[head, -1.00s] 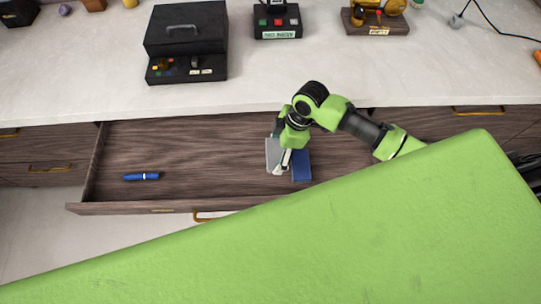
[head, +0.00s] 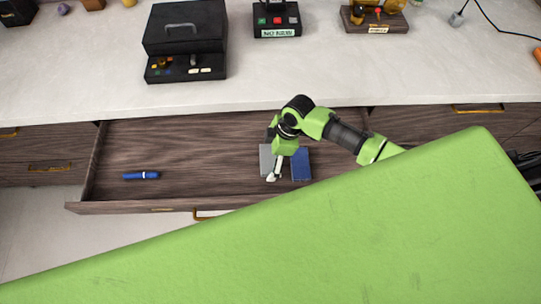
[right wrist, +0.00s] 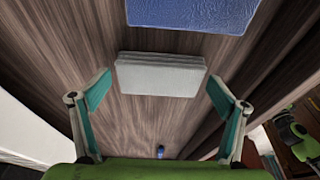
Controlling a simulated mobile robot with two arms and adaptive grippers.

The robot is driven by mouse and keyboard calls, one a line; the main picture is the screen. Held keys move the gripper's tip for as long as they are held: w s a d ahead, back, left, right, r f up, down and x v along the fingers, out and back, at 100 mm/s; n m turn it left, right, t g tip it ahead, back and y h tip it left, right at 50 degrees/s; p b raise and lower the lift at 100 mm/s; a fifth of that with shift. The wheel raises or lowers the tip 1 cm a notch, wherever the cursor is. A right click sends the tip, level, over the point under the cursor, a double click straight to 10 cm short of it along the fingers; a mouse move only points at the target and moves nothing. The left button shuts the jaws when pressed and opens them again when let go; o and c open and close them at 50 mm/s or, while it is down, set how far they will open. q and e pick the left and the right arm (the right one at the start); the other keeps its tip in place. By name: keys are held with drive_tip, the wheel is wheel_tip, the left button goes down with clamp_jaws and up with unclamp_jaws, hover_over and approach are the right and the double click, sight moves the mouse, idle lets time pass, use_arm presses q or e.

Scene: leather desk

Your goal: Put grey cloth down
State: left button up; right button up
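The grey cloth (head: 266,159) is a folded, flat block lying in the open drawer, just left of a blue cloth (head: 301,164). In the right wrist view the grey cloth (right wrist: 160,76) lies on the wooden drawer floor, with the blue cloth (right wrist: 190,12) beyond it. My right gripper (head: 273,176) is above the grey cloth and partly hides it in the head view. In the right wrist view its fingers (right wrist: 160,84) are spread wide, with a gap on each side of the cloth. My left gripper is not in view.
The drawer (head: 190,155) is pulled out below the pale desktop (head: 110,65). A blue pen-like item (head: 141,175) lies at its left, with bare floor between. A black box (head: 185,40), a button panel (head: 277,18) and a wooden stand (head: 375,22) stand on the desktop.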

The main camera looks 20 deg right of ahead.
idle(0.3)
drive_tip(key=shift+r, duration=0.3)
drive_tip(key=v, duration=1.1)
drive_tip(key=shift+d+r, duration=0.15)
drive_tip(key=shift+r, duration=0.2)
drive_tip(key=shift+s+f, duration=0.1)
drive_tip(key=shift+s, duration=0.05)
